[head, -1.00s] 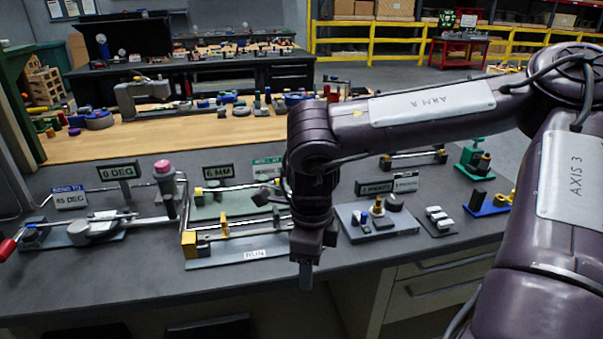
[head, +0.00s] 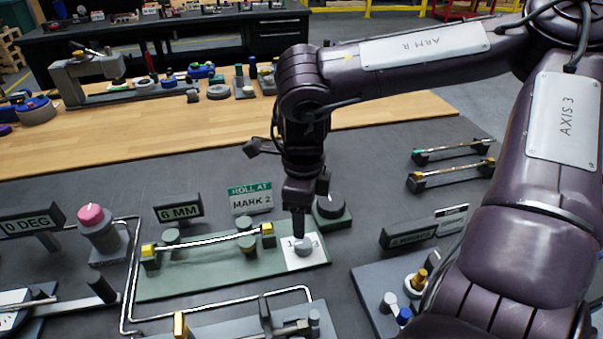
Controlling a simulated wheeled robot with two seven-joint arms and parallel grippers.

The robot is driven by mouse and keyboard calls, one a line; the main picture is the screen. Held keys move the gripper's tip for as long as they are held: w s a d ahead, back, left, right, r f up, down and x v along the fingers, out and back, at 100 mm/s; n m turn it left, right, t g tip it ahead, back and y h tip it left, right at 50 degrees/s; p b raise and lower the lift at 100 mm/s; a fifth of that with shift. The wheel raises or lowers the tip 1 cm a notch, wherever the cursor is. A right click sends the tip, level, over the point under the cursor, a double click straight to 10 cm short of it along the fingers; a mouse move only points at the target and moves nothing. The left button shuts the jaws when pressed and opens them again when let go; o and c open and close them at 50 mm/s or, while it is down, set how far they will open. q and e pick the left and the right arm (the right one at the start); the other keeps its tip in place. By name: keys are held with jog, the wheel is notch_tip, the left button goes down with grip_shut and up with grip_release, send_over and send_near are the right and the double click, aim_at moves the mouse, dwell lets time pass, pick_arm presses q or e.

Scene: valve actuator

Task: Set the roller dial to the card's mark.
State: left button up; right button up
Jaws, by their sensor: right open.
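The card (head: 250,198) is green and white and reads "ROLL AT MARK 2". It stands behind a green base plate (head: 200,280). A small grey dial knob (head: 309,247) sits on a white numbered label (head: 292,262) at the plate's right end. The numbers are partly covered and I cannot read the knob's setting. My right gripper (head: 299,232) points down at the knob's left side, its fingers seen nearly edge-on. It is open, and I cannot tell whether it touches the knob. My left gripper is out of view.
A bar on grey-green rollers (head: 205,241) lies along the plate. A "6 MM" sign (head: 179,212), a pink-topped knob (head: 92,217) and a "0 DEG" sign (head: 30,222) stand to the left. A bent metal rod crosses in front.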

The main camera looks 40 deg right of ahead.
aim_at(303, 242)
jog(key=f, duration=0.6)
jog(key=shift+s+a, duration=0.15)
jog(key=shift+s, duration=0.1)
jog(key=shift+f, duration=0.6)
jog(key=shift+w, duration=0.1)
jog(key=c, duration=1)
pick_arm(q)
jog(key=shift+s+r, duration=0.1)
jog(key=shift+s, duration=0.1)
pick_arm(e)
jog(key=shift+o, duration=0.2)
